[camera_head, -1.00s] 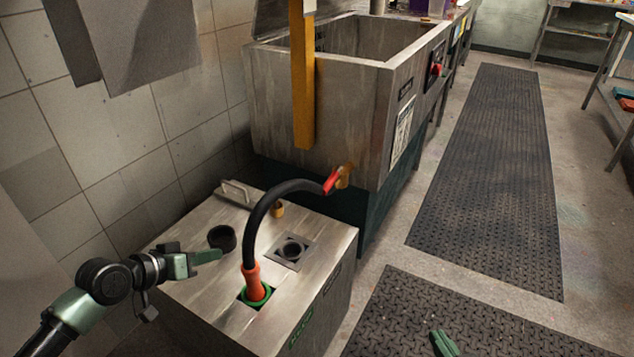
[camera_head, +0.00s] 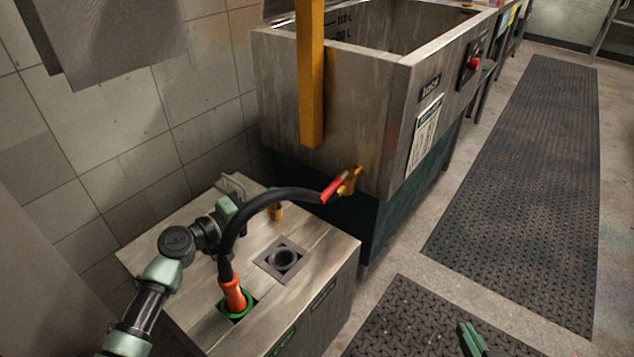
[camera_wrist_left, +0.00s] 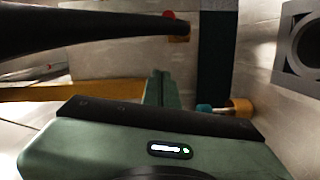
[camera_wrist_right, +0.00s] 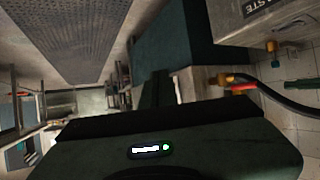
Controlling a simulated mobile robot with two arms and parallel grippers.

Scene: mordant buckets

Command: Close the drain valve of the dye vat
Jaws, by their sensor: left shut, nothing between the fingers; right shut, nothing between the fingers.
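The steel dye vat (camera_head: 345,110) stands at the centre. Its brass drain valve (camera_head: 351,180) is low on the near wall, with a red part (camera_head: 333,190) in line with the black hose's end. The valve also shows at the top of the left wrist view (camera_wrist_left: 178,37) and in the right wrist view (camera_wrist_right: 236,78). My left gripper (camera_head: 232,205) is shut and empty above the near steel box, left of the valve; the hose partly hides its tips. My right gripper (camera_head: 466,332) is shut and empty above the floor mat, apart from the valve.
The black hose (camera_head: 270,199) arches from the valve to an orange nozzle (camera_head: 233,295) in a green-rimmed opening of the steel box (camera_head: 300,230). A yellow post (camera_head: 312,80) hangs before the vat. Floor mats (camera_head: 530,180) lie right.

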